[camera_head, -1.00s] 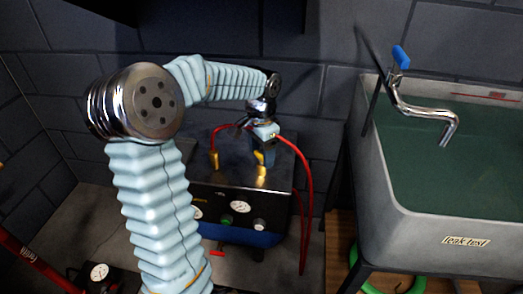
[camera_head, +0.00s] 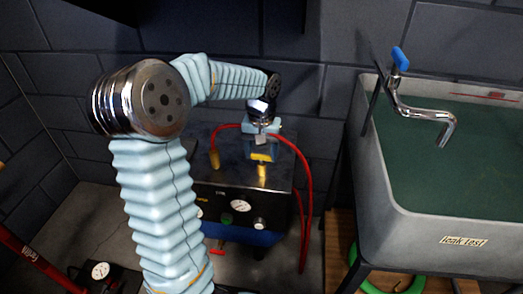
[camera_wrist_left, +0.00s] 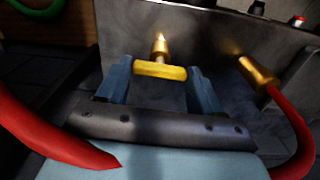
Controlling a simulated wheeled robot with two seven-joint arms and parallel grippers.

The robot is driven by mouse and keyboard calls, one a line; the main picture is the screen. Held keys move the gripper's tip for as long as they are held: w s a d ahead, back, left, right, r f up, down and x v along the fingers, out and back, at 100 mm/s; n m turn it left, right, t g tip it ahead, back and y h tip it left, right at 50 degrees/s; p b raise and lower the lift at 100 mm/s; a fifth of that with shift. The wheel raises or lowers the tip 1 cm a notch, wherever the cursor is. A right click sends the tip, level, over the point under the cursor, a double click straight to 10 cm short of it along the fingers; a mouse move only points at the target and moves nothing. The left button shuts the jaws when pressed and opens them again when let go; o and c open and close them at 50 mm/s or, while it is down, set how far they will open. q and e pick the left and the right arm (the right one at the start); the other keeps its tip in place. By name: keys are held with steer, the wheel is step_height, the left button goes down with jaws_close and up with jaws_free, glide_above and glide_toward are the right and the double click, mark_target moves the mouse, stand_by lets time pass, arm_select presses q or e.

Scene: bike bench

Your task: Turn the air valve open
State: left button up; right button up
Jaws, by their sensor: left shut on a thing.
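The air valve has a yellow bar handle (camera_head: 262,156) on a brass stem (camera_head: 261,172), at the top of a dark compressor box (camera_head: 215,165). My left gripper (camera_head: 262,147) is above the valve, pointing down. In the left wrist view the yellow handle (camera_wrist_left: 160,70) lies crosswise between the two blue fingers (camera_wrist_left: 160,82), its ends against them. The left gripper is shut on this handle. The brass stem (camera_wrist_left: 160,46) shows beyond it. My right gripper is in neither view.
A red hose (camera_head: 307,190) loops around the valve to a brass fitting (camera_head: 214,158); hose also crosses the wrist view's lower left (camera_wrist_left: 45,135). Gauges (camera_head: 240,205) are on the box's front. A grey water tank (camera_head: 400,205) with a bent tap (camera_head: 425,112) stands right.

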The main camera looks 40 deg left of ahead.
mark_target(261, 155)
arm_select(q)
steer(key=shift+n, duration=0.4)
steer(key=o, duration=1.1)
steer(key=shift+c, duration=0.2)
step_height(261, 155, up, 14)
steer(key=p, duration=0.1)
steer(key=shift+f, duration=0.1)
